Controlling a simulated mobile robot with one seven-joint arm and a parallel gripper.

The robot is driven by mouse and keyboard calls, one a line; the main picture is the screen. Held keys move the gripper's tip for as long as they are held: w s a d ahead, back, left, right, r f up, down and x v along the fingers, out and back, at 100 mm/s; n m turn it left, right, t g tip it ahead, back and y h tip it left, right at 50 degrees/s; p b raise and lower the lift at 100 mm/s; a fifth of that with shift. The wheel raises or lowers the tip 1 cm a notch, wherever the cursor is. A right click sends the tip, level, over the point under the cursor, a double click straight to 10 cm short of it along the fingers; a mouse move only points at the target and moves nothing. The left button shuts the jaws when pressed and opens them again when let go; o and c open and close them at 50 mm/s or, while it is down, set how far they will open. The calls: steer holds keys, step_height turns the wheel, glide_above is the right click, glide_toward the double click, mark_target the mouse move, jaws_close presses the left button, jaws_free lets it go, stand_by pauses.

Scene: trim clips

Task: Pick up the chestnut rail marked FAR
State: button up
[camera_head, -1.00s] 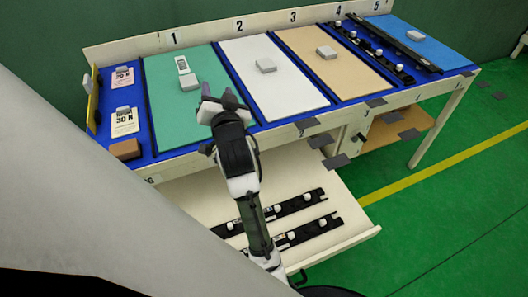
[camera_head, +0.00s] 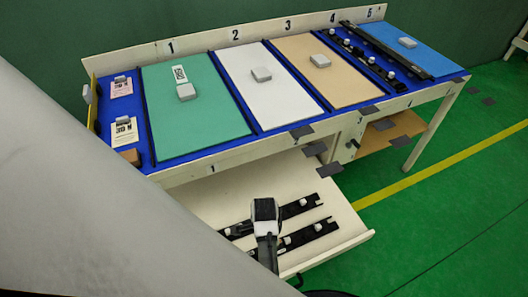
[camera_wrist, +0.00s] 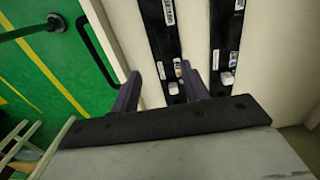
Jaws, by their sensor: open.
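Two dark, nearly black rails with white clips lie side by side in the open drawer (camera_head: 345,215). The rail nearer the table (camera_head: 300,206) shows in the wrist view on the right (camera_wrist: 225,40). The rail nearer the drawer front (camera_head: 312,234) shows there on the left (camera_wrist: 160,40). No rail looks clearly chestnut, and the labels are too small to read. My gripper (camera_wrist: 160,84) is open and empty above the drawer, its fingers appearing on either side of the left rail. I cannot tell its height. In the head view my wrist hides its fingertips and the rails' middles.
The drawer's black handle (camera_wrist: 98,50) is left in the wrist view. The table above carries a green panel (camera_head: 205,125), a white panel (camera_head: 255,100), a tan panel (camera_head: 335,85) and a blue panel (camera_head: 425,60). More dark rails (camera_head: 375,62) lie between the last two.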

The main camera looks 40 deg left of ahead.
step_height(320, 180, down, 4)
steer(key=shift+r, duration=0.15)
steer(key=shift+w+a+f+p, duration=0.1)
steer(key=shift+f+p, duration=0.05)
steer(key=shift+f, duration=0.75)
steer(key=shift+w+a+f+p, duration=0.1)
steer(key=shift+a+f+p, duration=0.05)
steer(key=shift+f, duration=0.8)
steer(key=shift+w+a+f+p, duration=0.1)
steer(key=shift+f+p, duration=0.05)
steer(key=shift+f, duration=0.75)
jaws_close()
